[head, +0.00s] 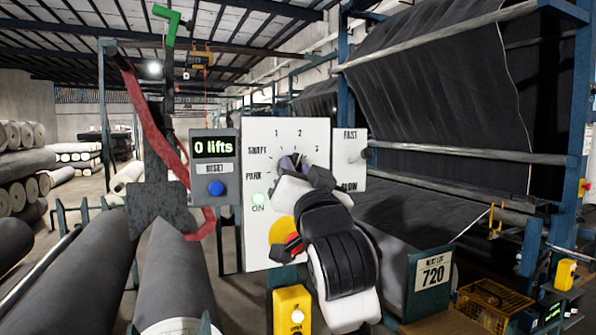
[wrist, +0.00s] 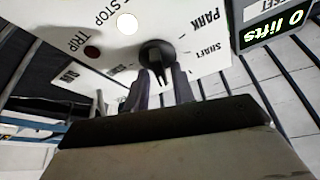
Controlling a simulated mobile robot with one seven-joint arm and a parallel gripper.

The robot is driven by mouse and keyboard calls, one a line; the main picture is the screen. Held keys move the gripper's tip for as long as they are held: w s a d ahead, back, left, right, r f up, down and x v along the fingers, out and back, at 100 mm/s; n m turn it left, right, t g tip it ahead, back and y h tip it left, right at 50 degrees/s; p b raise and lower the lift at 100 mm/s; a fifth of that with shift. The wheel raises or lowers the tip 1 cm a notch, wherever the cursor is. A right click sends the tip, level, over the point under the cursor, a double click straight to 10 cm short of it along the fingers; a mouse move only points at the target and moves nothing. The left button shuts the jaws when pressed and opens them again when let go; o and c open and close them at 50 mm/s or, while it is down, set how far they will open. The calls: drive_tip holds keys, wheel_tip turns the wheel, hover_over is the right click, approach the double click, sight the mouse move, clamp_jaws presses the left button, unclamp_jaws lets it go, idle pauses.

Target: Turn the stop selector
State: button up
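The stop selector is a round black knob (wrist: 157,54) with a raised bar, on a white panel (head: 260,150) marked SHAFT, PARK, 1, 2 and 3. In the wrist view my gripper (wrist: 161,72) has its two dark fingers apart, one on each side of the knob's bar. I see gaps beside the bar; whether either finger touches it I cannot tell. In the head view my gripper (head: 291,161) is at the dial and hides most of the knob. Which mark the knob points to is not clear.
A display reading "0 lifts" (head: 214,148) with a blue reset button (head: 216,188) adjoins the panel on the left. A FAST/SLOW plate (head: 351,172) is on the right. Dark rolls (head: 176,275) lie left.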

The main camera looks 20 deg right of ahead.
clamp_jaws()
drive_tip(key=shift+n, duration=0.4)
drive_tip(key=shift+d+n+g+y+b, duration=0.1)
drive_tip(key=shift+n+g+y+b, duration=0.5)
drive_tip(key=shift+n+y, duration=2)
drive_tip(key=shift+a+n+g+y+b, duration=0.1)
drive_tip(key=shift+n+g+y+b, duration=0.45)
drive_tip(key=shift+n, duration=3.9)
drive_tip(key=shift+d+n+g+y+b, duration=0.1)
drive_tip(key=shift+n+g+y+b, duration=0.45)
drive_tip(key=shift+n+y, duration=2.1)
drive_tip(key=shift+n+h, duration=0.8)
drive_tip(key=shift+n, duration=0.3)
